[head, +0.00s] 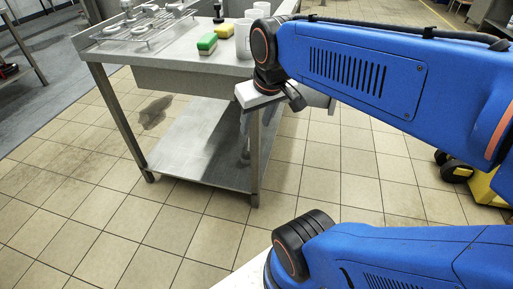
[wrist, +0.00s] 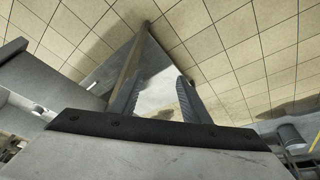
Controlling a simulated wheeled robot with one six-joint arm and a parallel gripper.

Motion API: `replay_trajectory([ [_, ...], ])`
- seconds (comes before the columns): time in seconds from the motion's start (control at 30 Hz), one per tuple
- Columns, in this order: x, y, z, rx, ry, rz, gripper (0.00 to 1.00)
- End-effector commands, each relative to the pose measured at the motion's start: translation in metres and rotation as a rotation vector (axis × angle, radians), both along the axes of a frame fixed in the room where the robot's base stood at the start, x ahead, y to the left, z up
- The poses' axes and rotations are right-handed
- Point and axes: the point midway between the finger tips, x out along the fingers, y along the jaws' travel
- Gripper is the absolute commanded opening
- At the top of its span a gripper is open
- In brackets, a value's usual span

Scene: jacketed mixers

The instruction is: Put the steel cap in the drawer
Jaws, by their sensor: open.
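My gripper (head: 258,140) points down beside the right front corner of the steel table (head: 185,58), below its top. In the wrist view its two fingers (wrist: 158,82) are apart with nothing between them. Beyond them are the table's leg, its lower shelf and the floor. Several small round metal pieces sit on a wire rack (head: 135,36) at the table's left; I cannot tell which, if any, is the steel cap. A grey box-like front (head: 185,83) lies under the table top; I cannot tell whether it is the drawer, and no open drawer is clear.
The lower shelf (head: 205,158) looks empty. A yellow wheeled thing (head: 484,186) is at the right. The tiled floor in front is clear.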

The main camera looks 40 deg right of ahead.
Motion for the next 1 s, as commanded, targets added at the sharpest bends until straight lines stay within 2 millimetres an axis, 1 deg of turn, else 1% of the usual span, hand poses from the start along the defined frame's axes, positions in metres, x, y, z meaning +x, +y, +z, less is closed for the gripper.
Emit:
replay_trajectory([
  [0.03,-0.013,0.010,-0.009,0.001,-0.014,0.027,0.43],
  [0.1,-0.025,0.019,-0.019,0.002,-0.029,0.048,0.43],
  [0.2,-0.039,0.028,-0.031,0.006,-0.043,0.072,0.43],
  [0.3,-0.046,0.033,-0.038,0.007,-0.053,0.085,0.43],
  [0.43,-0.049,0.034,-0.041,0.009,-0.056,0.090,0.43],
  [1.0,-0.049,0.034,-0.041,0.008,-0.055,0.089,0.43],
])
